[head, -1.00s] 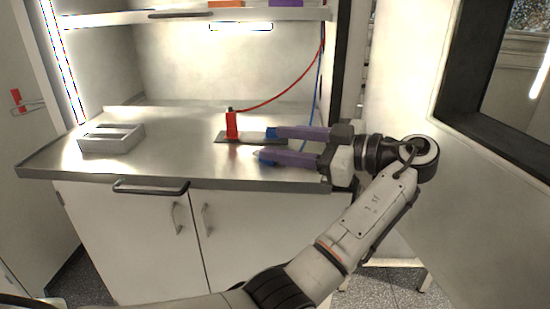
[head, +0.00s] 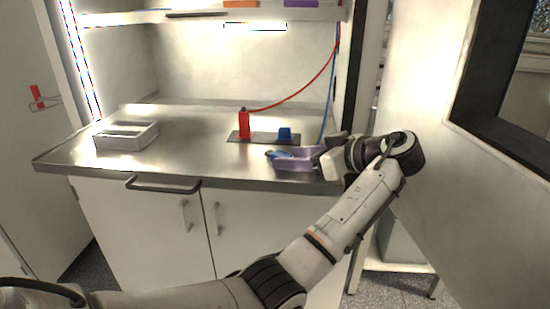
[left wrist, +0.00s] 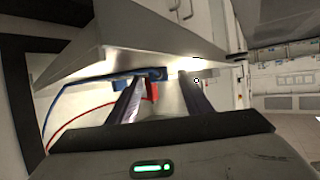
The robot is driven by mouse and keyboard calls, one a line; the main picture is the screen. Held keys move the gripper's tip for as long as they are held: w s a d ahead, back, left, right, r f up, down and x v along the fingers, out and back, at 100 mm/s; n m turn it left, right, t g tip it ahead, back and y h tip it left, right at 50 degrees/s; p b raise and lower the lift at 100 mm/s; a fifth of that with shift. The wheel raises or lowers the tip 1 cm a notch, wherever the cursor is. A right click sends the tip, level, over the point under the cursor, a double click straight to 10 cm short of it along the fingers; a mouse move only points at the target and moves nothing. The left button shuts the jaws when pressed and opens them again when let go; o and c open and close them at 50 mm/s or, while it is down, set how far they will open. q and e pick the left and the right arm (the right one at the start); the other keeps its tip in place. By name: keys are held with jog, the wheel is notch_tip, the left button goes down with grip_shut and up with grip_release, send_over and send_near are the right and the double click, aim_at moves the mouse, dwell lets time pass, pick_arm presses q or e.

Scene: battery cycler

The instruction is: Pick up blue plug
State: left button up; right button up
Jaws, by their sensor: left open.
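The blue plug (head: 285,134) sits at the right end of a dark flat base (head: 248,138) on the steel worktop. A taller red plug (head: 244,123) stands at the base's left end. My left gripper (head: 283,155), with purple fingers and blue tips, is open and empty, in front of the blue plug and apart from it, near the worktop's front edge. My right gripper is not in view.
A grey tray (head: 126,145) stands at the worktop's left. A red cable (head: 310,83) and a blue cable (head: 330,95) hang at the right rear. A shelf (head: 200,14) is above. The worktop between tray and base is clear.

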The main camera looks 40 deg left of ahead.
pick_arm(q)
jog(key=shift+a+f, duration=0.25)
jog(key=shift+a, duration=0.35)
jog(key=shift+d, duration=0.1)
grip_shut()
jog(key=shift+r, duration=0.2)
notch_tip(320, 180, up, 10)
jog(key=b, duration=0.1)
jog(key=shift+f, duration=0.15)
